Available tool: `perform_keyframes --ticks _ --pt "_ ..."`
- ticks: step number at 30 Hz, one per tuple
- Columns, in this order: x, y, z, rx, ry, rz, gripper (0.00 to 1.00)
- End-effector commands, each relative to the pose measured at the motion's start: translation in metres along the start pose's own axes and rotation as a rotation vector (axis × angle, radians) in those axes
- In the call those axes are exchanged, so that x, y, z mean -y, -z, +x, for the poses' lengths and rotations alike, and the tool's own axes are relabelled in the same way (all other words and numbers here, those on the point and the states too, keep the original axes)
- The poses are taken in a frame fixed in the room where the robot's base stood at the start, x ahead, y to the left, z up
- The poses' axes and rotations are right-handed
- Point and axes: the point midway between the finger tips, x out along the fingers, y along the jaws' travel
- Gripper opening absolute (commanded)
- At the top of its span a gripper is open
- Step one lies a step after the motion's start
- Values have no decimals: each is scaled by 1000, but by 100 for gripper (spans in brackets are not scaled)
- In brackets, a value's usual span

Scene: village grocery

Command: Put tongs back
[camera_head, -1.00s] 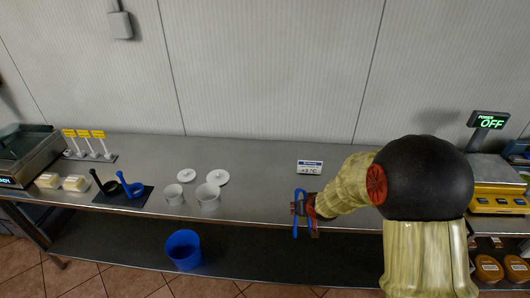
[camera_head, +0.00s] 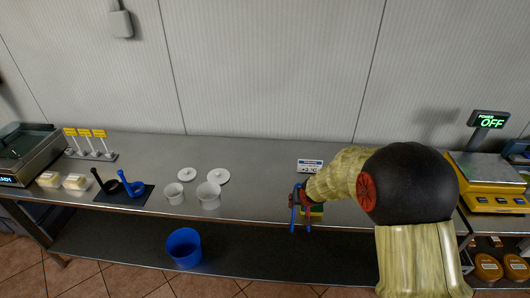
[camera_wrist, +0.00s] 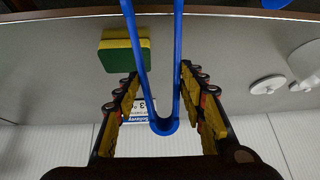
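The blue tongs (camera_wrist: 162,122) sit between my gripper's two fingers in the wrist view, with their rounded bend toward the wrist and their two arms running away past the fingertips. A dark mat (camera_head: 139,200) at the left of the counter carries a black rest (camera_head: 106,186) and a blue rest (camera_head: 131,188).
A yellow-green sponge (camera_wrist: 125,52) lies on the counter beside the tongs. A price sign (camera_head: 310,166) stands behind my gripper. White cups (camera_head: 208,194) and lids (camera_head: 217,175) stand between mat and gripper. A blue bucket (camera_head: 184,247) is below. A yellow scale (camera_head: 488,185) is at the right.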

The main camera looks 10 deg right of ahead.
Motion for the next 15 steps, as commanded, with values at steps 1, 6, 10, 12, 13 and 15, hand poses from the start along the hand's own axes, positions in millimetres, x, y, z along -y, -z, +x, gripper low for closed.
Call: perform_keyframes --ticks 1,6,10,12,13,15 --pt "1 1 0 4 -2 3 37" --pt "1 3 1 19 -15 18 37" --pt "3 6 2 44 -34 46 37" --pt "5 9 3 64 -48 71 37" --pt "6 10 3 72 -55 83 37" --pt "9 11 4 101 -76 120 37"
